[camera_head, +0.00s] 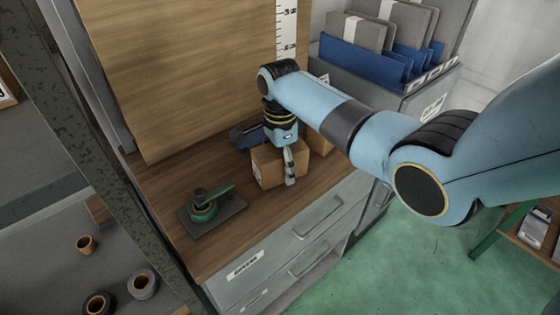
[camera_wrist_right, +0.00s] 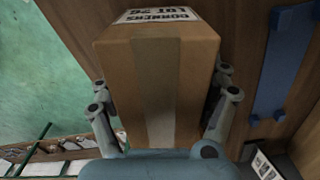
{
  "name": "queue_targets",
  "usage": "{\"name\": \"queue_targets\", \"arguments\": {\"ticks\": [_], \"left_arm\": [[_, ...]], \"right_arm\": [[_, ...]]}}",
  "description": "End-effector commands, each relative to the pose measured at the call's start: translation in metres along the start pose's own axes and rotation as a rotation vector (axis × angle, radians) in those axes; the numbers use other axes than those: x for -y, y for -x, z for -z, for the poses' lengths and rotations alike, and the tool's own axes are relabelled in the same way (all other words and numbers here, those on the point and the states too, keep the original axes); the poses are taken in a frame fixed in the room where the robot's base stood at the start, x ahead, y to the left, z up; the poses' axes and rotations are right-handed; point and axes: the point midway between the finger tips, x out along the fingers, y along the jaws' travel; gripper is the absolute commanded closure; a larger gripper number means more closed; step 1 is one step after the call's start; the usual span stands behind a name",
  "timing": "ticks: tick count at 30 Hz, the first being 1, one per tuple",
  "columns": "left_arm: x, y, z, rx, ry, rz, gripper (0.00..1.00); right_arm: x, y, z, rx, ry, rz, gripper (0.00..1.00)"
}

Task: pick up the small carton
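The small carton (camera_head: 272,168) is a brown cardboard box on the wooden worktop in the head view. My right gripper (camera_head: 290,168) points down at it, with one finger in front of its near side. In the right wrist view the carton (camera_wrist_right: 160,85), with a paler tape strip and a printed white label, fills the space between the fingers of my right gripper (camera_wrist_right: 165,108). The fingers lie along both its sides. Whether they press on it is unclear, and their inner faces are hidden. My left gripper is not in view.
Another brown box (camera_head: 320,140) stands just behind, partly hidden by my arm. A green round tool (camera_head: 203,208) lies on a dark plate at the worktop's front left. A blue bin of grey folders (camera_head: 362,65) stands at the back right. Bare wood lies left of the carton.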

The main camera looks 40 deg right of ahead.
Motion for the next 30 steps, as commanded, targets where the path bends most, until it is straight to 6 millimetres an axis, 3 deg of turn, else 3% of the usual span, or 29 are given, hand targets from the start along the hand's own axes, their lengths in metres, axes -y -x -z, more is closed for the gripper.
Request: {"name": "queue_targets", "arguments": {"ticks": [2, 14, 23, 30], "left_arm": [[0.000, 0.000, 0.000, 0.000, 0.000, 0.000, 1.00], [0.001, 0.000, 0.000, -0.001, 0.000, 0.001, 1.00], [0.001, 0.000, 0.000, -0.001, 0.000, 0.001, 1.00], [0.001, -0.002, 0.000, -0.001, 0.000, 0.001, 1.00]], "right_arm": [[0.000, 0.000, 0.000, 0.000, 0.000, 0.000, 0.32], [0.000, 0.000, 0.000, 0.000, 0.000, 0.000, 0.84], [0.001, 0.004, 0.000, 0.000, 0.000, 0.003, 0.84], [0.002, 0.034, 0.000, 0.001, 0.001, 0.006, 0.84]]}}
